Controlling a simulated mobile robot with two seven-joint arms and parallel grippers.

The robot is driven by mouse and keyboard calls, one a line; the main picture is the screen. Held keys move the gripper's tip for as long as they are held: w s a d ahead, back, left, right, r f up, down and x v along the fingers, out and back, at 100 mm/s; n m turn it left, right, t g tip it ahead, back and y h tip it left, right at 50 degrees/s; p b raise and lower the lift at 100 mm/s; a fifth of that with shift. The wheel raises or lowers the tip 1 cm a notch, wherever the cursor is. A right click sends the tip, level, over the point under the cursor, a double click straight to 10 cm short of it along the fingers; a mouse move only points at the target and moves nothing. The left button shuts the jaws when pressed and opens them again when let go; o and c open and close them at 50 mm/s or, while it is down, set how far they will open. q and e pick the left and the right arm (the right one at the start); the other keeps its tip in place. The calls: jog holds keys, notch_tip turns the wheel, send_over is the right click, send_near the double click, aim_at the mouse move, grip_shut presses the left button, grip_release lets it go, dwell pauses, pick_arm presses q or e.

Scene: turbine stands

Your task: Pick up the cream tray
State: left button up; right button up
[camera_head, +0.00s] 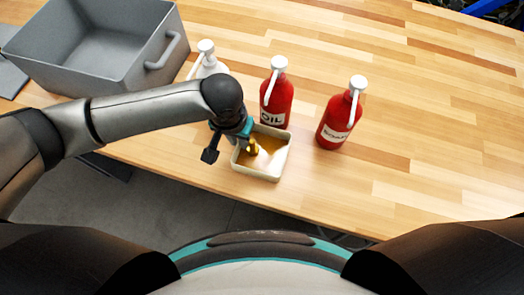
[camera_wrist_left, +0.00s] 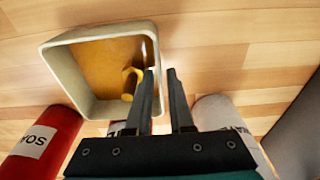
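The cream tray (camera_head: 279,163) sits on the wooden table near its front edge, with an amber-brown inside and a small yellow hooked thing (camera_head: 253,147) in it. My left gripper (camera_wrist_left: 163,72) is at the tray's side nearest my left arm. In the left wrist view the tray (camera_wrist_left: 62,75) lies at upper left. My left fingers are apart with nothing seen gripped between them. One finger overlaps the tray's near side wall and the other is outside it; whether they straddle the rim I cannot tell. In the head view my wrist hides part of that side. My right gripper is not in view.
A red OIL bottle (camera_head: 275,100) stands right behind the tray, another red bottle (camera_head: 338,120) to its right, and a white bottle (camera_head: 209,66) behind my left wrist. A grey crate (camera_head: 95,45) is at back left. The table's right side is clear.

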pick_arm(q)
jog(key=shift+f, duration=0.45)
jog(key=shift+c, duration=0.2)
grip_shut()
jog(key=shift+r, duration=0.1)
dwell(0.8)
